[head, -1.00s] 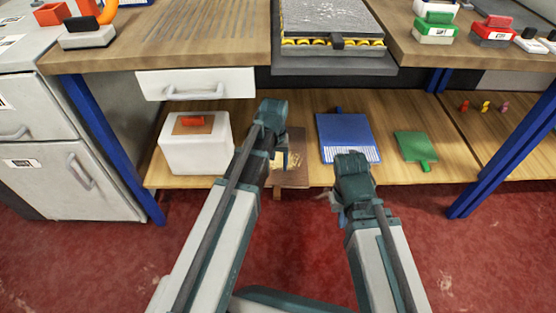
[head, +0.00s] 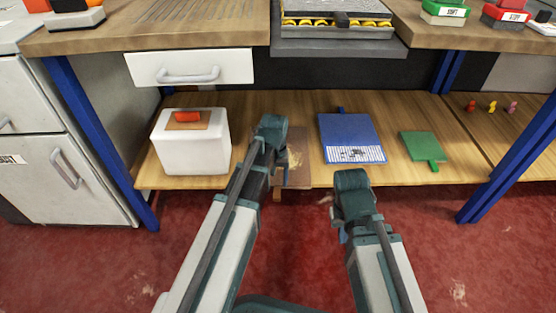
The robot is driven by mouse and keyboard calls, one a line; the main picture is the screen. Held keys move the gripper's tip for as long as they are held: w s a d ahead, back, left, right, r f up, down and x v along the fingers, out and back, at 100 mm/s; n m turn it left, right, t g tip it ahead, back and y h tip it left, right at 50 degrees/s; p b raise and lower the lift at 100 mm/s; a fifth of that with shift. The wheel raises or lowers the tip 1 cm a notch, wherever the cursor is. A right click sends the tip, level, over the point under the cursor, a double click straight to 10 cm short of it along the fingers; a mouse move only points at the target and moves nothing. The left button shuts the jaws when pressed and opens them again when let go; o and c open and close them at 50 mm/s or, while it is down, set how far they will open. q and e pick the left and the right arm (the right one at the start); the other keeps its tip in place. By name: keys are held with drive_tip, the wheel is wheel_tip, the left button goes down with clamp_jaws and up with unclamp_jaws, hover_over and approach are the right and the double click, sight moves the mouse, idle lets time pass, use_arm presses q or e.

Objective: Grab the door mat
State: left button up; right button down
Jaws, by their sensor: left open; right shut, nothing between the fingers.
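A flat brown mat-like piece (head: 297,170) with a pale tan pattern lies on the lower shelf. I take it to be the door mat, though its label is not readable. My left gripper (head: 271,130) is over its left side and hides that part; it is open, and I cannot tell whether it touches the mat. My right gripper (head: 350,185) is shut and empty, in front of the shelf edge, below the blue piece.
A white box (head: 190,150) stands left. A drawer (head: 190,67) and the bench top (head: 200,30) overhang the shelf.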

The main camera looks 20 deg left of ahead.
sight(277, 191)
use_arm(q)
drive_tip(key=f+b, duration=0.5)
drive_tip(key=shift+w+d+f, duration=0.1)
drive_tip(key=shift+w+d, duration=0.1)
drive_tip(key=shift+d, duration=0.05)
clamp_jaws()
idle(0.4)
